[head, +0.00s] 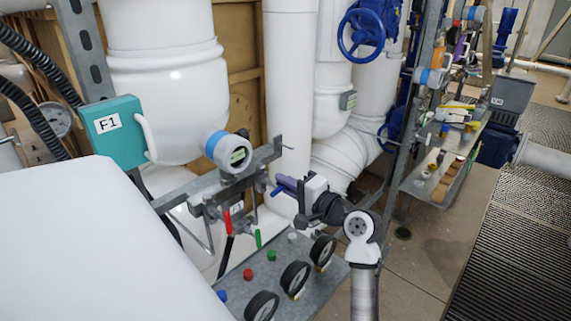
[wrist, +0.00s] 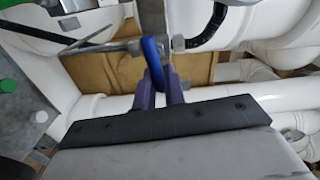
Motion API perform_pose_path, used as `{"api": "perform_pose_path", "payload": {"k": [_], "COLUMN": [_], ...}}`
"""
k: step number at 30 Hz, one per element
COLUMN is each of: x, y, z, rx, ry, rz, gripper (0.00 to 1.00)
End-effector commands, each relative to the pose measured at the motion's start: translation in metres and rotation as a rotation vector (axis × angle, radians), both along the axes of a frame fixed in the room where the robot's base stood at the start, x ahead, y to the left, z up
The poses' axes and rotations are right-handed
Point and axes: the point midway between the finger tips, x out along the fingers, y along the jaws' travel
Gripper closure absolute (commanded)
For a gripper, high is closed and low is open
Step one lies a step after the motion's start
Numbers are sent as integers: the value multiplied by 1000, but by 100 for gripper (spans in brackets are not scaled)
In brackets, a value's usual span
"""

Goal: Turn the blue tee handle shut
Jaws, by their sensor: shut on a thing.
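The blue tee handle (wrist: 152,58) shows in the wrist view on a metal fitting of a thin horizontal pipe. My gripper (wrist: 160,85) has its two purple fingers closed on the handle, one on each side. In the head view my gripper (head: 279,186) reaches left toward the metal rack, and a small bit of the blue handle (head: 275,192) shows at the fingertips. Most of the handle is hidden there by the fingers. The handle's exact angle to its pipe is hard to tell.
A red handle (head: 227,223) and a green handle (head: 258,239) hang left of my gripper. Several black gauges (head: 295,277) stand on the panel below. A round meter (head: 235,153) sits above on the rack. A shelf (head: 440,165) with tools stands right.

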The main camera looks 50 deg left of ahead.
Motion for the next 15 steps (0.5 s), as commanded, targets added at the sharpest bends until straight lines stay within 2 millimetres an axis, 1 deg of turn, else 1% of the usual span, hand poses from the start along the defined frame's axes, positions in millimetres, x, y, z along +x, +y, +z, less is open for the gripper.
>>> {"api": "perform_pose_path", "payload": {"k": [1,6,15], "x": [1,2,2], "y": [-1,-1,-1], "z": [3,1,-1], "rx": [0,-6,-9], "ry": [23,80,113], "rz": [-4,-4,-4], "gripper": [100,100,100]}}
